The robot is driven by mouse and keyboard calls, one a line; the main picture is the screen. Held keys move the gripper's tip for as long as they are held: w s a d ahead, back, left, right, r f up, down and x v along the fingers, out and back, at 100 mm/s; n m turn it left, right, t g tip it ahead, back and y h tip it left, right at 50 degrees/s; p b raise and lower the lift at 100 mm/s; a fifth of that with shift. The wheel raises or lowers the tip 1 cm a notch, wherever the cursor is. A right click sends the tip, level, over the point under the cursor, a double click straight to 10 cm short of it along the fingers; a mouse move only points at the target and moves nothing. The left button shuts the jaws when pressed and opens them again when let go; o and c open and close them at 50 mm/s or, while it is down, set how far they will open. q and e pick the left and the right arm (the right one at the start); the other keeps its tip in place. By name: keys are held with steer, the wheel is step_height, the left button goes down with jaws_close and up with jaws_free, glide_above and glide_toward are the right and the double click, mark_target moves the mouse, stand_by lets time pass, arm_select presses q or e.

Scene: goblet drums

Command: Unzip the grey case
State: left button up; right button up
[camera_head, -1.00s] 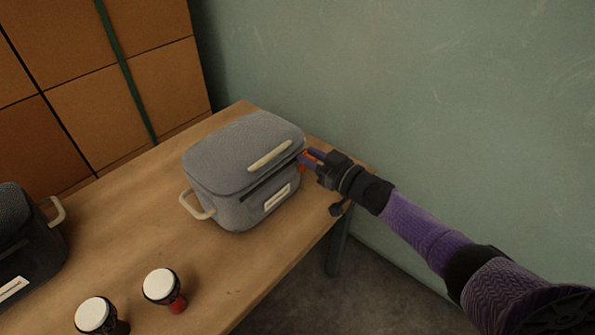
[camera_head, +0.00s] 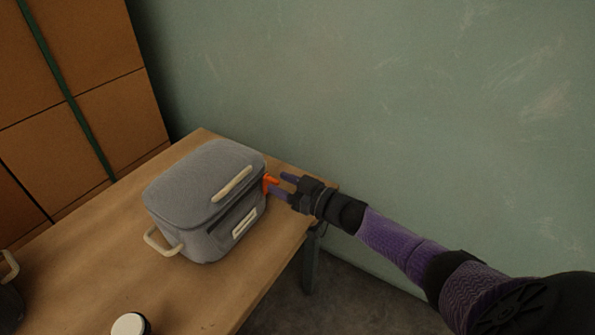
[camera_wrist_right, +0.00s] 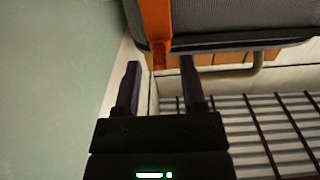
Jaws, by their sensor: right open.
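The grey case (camera_head: 205,190) stands upright on the wooden table with its lid down. It has a cream handle on top, another at its left end, and a pale label on its front. An orange pull (camera_head: 269,183) sticks out at its right end. My right gripper (camera_head: 282,184) is open beside that end, its fingertips close to the orange pull. In the right wrist view, the orange pull (camera_wrist_right: 156,28) hangs from the case edge (camera_wrist_right: 230,40) and its lower end lies between the two spread fingers. Whether they touch it I cannot tell. My left gripper is not in view.
The table (camera_head: 90,235) has bare wood left of the case. A small drum with a white top (camera_head: 130,325) and part of a dark case (camera_head: 8,295) show at the lower left. A green wall (camera_head: 380,100) stands behind, and stacked brown boxes (camera_head: 80,90) at the left.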

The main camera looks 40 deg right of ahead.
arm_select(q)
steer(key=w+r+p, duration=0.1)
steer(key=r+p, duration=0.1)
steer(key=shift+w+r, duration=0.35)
arm_select(e)
steer(key=v, duration=0.7)
steer(key=shift+s, duration=0.2)
arm_select(q)
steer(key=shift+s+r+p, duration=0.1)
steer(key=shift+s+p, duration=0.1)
steer(key=shift+p, duration=0.1)
arm_select(e)
steer(key=shift+d, duration=0.1)
